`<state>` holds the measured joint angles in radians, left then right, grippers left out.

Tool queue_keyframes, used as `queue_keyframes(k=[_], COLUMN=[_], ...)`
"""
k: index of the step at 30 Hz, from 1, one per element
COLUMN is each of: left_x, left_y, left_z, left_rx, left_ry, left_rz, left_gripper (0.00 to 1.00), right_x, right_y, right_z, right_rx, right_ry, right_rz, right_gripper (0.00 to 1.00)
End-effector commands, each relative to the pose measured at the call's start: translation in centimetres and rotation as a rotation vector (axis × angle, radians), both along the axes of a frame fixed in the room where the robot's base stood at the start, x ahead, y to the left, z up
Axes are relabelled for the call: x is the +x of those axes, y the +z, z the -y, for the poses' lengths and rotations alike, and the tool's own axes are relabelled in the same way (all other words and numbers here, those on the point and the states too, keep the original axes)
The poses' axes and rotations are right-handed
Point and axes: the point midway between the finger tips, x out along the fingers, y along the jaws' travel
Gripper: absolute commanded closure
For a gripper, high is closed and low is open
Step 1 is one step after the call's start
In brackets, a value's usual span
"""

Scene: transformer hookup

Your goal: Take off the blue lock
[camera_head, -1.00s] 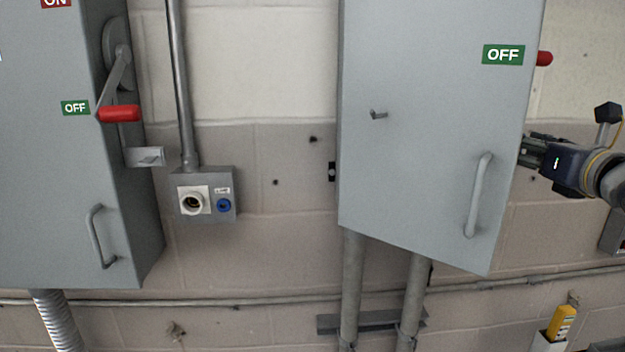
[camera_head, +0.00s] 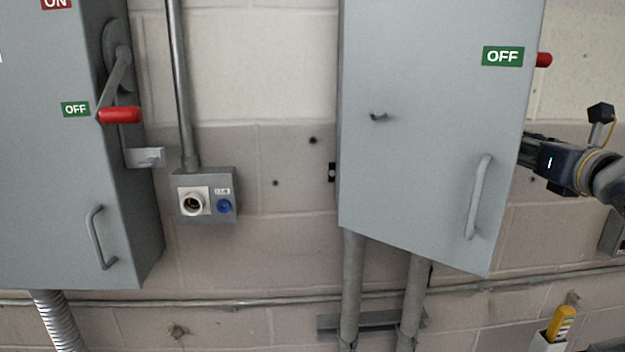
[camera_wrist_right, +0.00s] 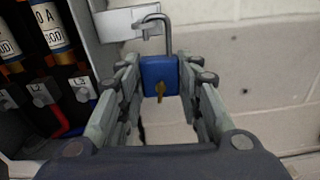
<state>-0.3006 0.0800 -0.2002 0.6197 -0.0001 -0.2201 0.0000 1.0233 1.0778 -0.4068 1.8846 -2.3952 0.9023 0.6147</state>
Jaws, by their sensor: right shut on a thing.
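The blue lock (camera_wrist_right: 159,76) hangs by its steel shackle at a light grey metal tab (camera_wrist_right: 117,24) in the right wrist view. A brass key (camera_wrist_right: 160,91) sticks out of its underside. My right gripper (camera_wrist_right: 161,84) is shut on the lock's body, with a finger on each side. I cannot tell whether the shackle is open. In the head view my right gripper (camera_head: 530,151) is beside the right cabinet's edge, its fingertips partly hidden; the lock is hidden there. My left gripper is not in view.
Fuses (camera_wrist_right: 49,27) and terminals with red and blue wires are close left in the wrist view. The right cabinet's grey door (camera_head: 430,120) has a handle (camera_head: 479,197). A left cabinet (camera_head: 50,190) has a red-gripped lever (camera_head: 120,115).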

Motion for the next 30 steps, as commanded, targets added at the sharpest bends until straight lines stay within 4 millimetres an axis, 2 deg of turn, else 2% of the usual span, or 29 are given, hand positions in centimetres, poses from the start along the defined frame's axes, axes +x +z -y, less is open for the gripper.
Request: queue_keyframes(k=[30], left_x=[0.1], left_y=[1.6], left_z=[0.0], left_rx=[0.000], left_ry=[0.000], left_rz=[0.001], left_gripper=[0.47], right_x=[0.0], right_y=[2.5], right_z=[0.0], right_rx=[0.000], right_ry=[0.001], right_rz=[0.001], right_gripper=[0.98])
